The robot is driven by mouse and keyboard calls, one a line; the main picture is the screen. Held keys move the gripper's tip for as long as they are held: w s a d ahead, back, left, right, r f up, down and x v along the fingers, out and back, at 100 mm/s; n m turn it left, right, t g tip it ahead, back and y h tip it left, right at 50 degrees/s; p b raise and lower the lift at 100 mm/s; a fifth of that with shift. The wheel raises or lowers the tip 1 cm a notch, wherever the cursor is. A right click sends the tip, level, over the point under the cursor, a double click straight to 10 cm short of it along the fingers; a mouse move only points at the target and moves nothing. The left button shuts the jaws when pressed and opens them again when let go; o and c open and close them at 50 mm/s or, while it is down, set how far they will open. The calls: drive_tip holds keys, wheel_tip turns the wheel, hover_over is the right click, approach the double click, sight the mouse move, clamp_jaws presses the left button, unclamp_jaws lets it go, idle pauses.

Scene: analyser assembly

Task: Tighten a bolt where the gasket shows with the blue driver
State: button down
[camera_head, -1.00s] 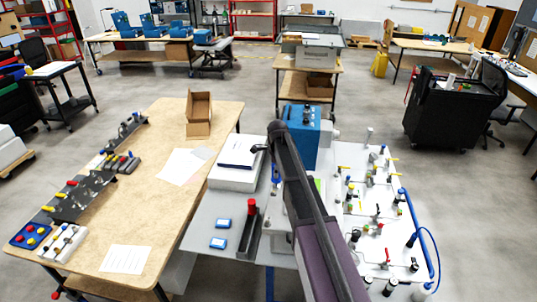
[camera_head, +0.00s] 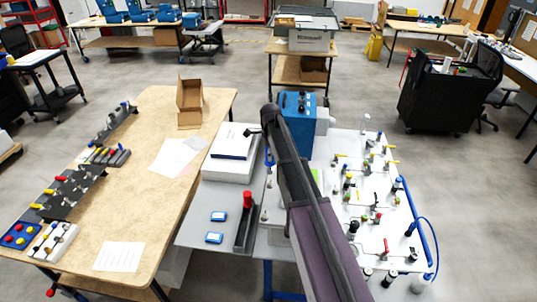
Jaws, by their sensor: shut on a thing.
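The blue driver (camera_head: 269,156) shows as a small blue upright piece just left of my arm's far end, over the grey bench. My gripper (camera_head: 268,146) is mostly hidden behind my own arm and appears shut on this driver. A grey fixture (camera_head: 274,213) with small bolt-like heads stands on the bench beside my arm, partly covered by it. I cannot make out the gasket, and the driver's tip is not clear at this size.
A red-handled tool (camera_head: 247,201) stands in a black holder (camera_head: 244,232). A white box (camera_head: 231,165), a blue unit (camera_head: 298,112) and a valve-covered white panel (camera_head: 368,225) surround my arm. A wooden table (camera_head: 160,190) is at left.

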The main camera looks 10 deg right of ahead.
sight(270, 168)
drive_tip(key=shift+f, duration=0.15)
drive_tip(key=shift+s+f+b, duration=0.1)
drive_tip(key=shift+f+b, duration=2.45)
drive_tip(key=shift+b, duration=0.15)
drive_tip(key=shift+f+n+b, duration=0.35)
drive_tip(key=shift+n, duration=0.05)
drive_tip(key=shift+f+b, duration=0.95)
idle(0.6)
drive_tip(key=c, duration=0.7)
unclamp_jaws()
clamp_jaws()
